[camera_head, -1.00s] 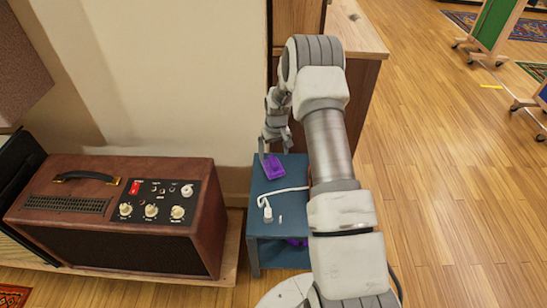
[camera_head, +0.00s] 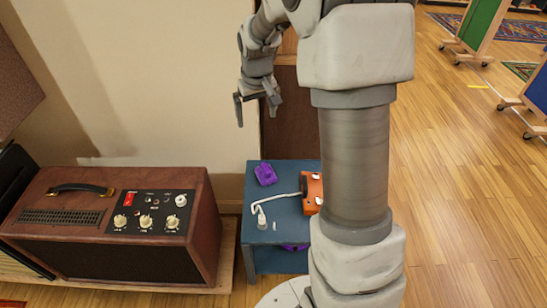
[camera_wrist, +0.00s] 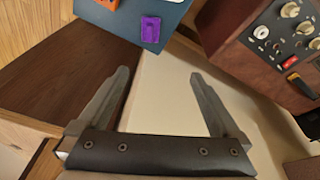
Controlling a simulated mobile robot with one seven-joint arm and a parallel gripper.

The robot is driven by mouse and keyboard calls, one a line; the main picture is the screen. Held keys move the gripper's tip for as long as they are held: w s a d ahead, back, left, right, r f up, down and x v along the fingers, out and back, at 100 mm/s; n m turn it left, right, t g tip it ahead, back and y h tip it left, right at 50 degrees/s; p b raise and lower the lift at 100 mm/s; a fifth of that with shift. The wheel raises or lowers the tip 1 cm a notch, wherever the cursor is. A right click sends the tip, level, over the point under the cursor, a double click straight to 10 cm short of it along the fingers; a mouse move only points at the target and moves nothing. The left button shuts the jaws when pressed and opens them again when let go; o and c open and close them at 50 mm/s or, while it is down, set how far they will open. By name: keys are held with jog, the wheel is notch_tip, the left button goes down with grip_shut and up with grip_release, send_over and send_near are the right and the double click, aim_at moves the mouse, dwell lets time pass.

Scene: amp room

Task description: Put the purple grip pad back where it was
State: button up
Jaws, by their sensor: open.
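The purple grip pad (camera_head: 265,174) lies on the top of the small blue table (camera_head: 262,235), near its back left corner. It also shows in the wrist view (camera_wrist: 151,29) on the blue top, beyond my fingertips. My gripper (camera_head: 256,110) is raised above and behind the table, clear of the pad. In the wrist view my gripper (camera_wrist: 160,76) is open, with nothing between its fingers.
An orange box (camera_head: 312,192) and a white cable (camera_head: 280,199) are on the blue tabletop, partly behind my arm. Another purple thing (camera_head: 294,247) shows low under the tabletop. A brown amplifier (camera_head: 115,215) stands left of the table.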

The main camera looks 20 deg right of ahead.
jog(key=s+a+r+t, duration=0.1)
jog(key=s+a+r, duration=0.3)
jog(key=s+r, duration=0.75)
jog(key=s+a+r+t, duration=0.1)
jog(key=s+a, duration=0.2)
jog(key=s, duration=1.3)
jog(key=shift+s+r+t, duration=0.15)
jog(key=shift+r+t, duration=0.05)
jog(key=shift+t, duration=0.2)
jog(key=shift+r, duration=0.1)
notch_tip(320, 180, up, 24)
jog(key=p, duration=2.4)
jog(key=shift+r+p, duration=0.2)
jog(key=shift+p, duration=0.1)
